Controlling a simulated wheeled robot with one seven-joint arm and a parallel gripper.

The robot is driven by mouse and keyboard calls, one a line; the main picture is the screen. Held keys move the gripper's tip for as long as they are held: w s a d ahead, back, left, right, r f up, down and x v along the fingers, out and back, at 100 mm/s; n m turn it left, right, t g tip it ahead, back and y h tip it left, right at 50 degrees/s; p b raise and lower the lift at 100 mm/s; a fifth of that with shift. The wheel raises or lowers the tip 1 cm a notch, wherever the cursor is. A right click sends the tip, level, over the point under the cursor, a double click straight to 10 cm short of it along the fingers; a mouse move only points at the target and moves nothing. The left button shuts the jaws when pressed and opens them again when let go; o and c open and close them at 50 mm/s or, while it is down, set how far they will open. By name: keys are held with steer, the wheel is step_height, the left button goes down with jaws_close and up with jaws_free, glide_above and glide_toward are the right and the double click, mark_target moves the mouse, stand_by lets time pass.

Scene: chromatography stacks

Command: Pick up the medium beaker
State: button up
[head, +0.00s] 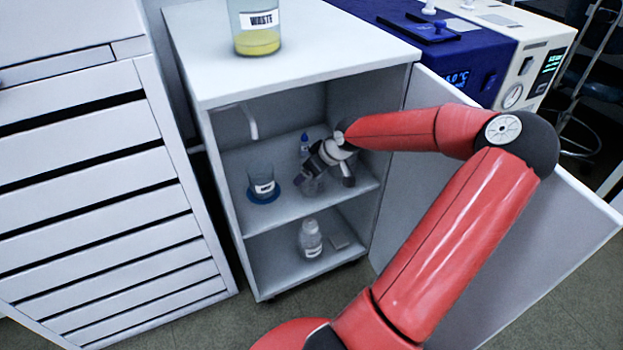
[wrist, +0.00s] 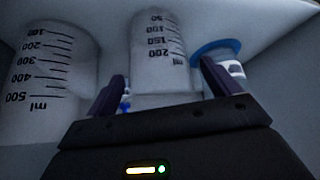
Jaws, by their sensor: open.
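The medium beaker is most likely the clear one with marks up to 200 ml (wrist: 160,45), in the middle of the wrist view, which looks upside down. In the head view a bit of clear glass (head: 312,186) shows below my gripper (head: 316,166) on the cabinet's middle shelf. My gripper (wrist: 160,85) is open, its two dark fingers on either side of the beaker in the picture. I cannot tell whether the beaker is between the fingers or just beyond them. A larger beaker with marks up to 500 ml (wrist: 50,65) stands at the left of the wrist view.
A labelled glass (head: 262,178) sits on a blue disc on the same shelf; the disc (wrist: 214,46) shows close to one finger. A blue-tipped bottle (head: 304,142) is behind my gripper. A clear bottle (head: 310,240) stands below. The open door (head: 400,220) is at the right.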

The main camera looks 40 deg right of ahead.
steer(key=shift+w+f, duration=0.25)
steer(key=shift+f, duration=0.15)
steer(key=c, duration=1.1)
steer(key=shift+r, duration=0.1)
